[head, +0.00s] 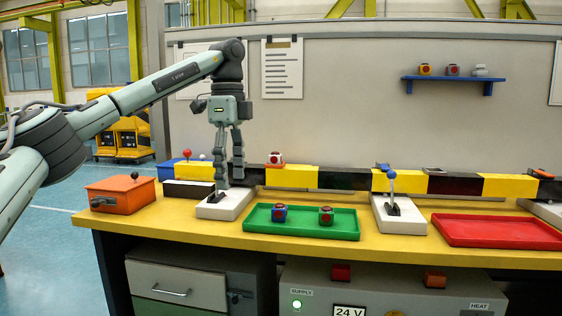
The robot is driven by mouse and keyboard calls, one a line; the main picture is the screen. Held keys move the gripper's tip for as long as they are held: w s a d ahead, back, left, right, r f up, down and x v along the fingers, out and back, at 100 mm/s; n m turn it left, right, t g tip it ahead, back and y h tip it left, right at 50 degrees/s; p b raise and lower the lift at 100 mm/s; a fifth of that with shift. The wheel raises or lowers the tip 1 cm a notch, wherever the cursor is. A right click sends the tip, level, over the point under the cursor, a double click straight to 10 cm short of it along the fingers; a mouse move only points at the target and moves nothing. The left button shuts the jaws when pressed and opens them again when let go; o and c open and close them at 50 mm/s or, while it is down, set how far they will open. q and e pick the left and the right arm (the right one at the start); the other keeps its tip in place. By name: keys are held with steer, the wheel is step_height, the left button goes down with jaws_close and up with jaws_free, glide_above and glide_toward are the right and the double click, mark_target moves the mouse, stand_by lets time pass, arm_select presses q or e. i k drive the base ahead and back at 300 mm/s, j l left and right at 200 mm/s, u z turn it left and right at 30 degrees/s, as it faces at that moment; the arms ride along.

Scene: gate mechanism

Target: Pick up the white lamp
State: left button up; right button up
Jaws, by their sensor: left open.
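A small white block with dark red round faces (275,158) sits on the striped barrier behind the green tray; it may be the white lamp. A pale grey-white piece (480,70) stands at the right end of the blue wall shelf, too small to identify. My left gripper (231,176) points down over the left white lever base (232,207), left of the white block and apart from it. Its fingers are spread with nothing seen between them. They partly hide the base's top. My right gripper is out of view.
The yellow-and-black barrier (343,180) runs along the back. An orange box (121,194) is at left.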

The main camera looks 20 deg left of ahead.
mark_target(276, 160)
steer(key=i+j, duration=0.15)
steer(key=i, duration=0.25)
steer(key=i+j, duration=0.15)
steer(key=i, duration=0.3)
steer(key=i+j, duration=0.15)
steer(key=i, duration=0.25)
steer(key=i+j, duration=0.15)
steer(key=i, duration=0.3)
